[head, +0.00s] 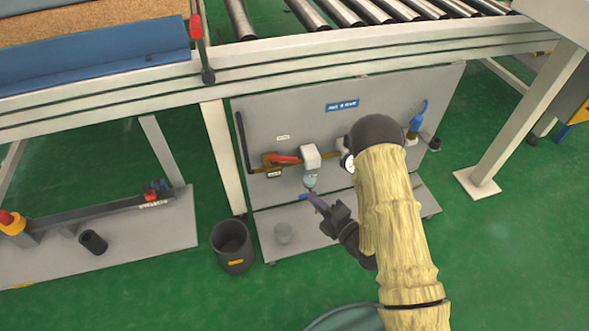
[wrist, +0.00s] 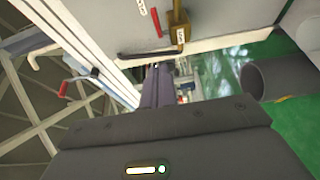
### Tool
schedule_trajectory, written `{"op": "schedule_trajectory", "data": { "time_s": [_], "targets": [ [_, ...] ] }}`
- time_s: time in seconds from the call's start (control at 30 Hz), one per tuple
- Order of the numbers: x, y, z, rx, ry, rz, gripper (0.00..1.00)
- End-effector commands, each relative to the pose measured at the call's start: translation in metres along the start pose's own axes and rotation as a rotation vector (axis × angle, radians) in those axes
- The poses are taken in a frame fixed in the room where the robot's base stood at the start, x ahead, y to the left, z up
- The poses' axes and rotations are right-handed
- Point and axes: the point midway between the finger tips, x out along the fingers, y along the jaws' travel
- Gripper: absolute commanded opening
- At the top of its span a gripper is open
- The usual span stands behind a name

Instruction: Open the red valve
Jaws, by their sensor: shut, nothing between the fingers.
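The red valve handle (head: 286,159) is a flat red lever on a brass valve body (head: 268,160), on the grey upright panel. It lies nearly horizontal in the head view. The red lever also shows at the top of the wrist view (wrist: 156,22), beside the brass part (wrist: 178,28). My gripper (head: 308,198) is shut and empty, below and to the right of the red lever and apart from it. In the wrist view its fingers (wrist: 157,86) are together and point toward the panel.
A white box (head: 310,157) sits on the pipe right of the lever. A blue-handled fitting (head: 417,118) is farther right. The conveyor frame (head: 380,48) runs above.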

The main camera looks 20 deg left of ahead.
Motion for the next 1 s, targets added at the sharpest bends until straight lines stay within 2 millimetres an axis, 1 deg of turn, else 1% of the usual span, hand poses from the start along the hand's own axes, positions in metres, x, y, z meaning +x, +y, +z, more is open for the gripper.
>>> {"op": "schedule_trajectory", "data": {
  "time_s": [0.13,0.23,0.67,0.8,0.9,1.0],
  "targets": [
    [0.011,-0.001,0.000,-0.001,0.003,0.004,0.00],
    [0.025,-0.001,0.000,-0.002,0.002,0.004,0.00],
    [0.101,-0.002,0.000,-0.001,0.001,0.005,0.00],
    [0.116,-0.002,0.017,-0.001,-0.002,0.003,0.00],
    [0.123,-0.002,0.024,-0.001,0.000,0.003,0.00],
    [0.127,-0.001,0.028,0.001,0.000,0.000,0.00]
  ]
}}
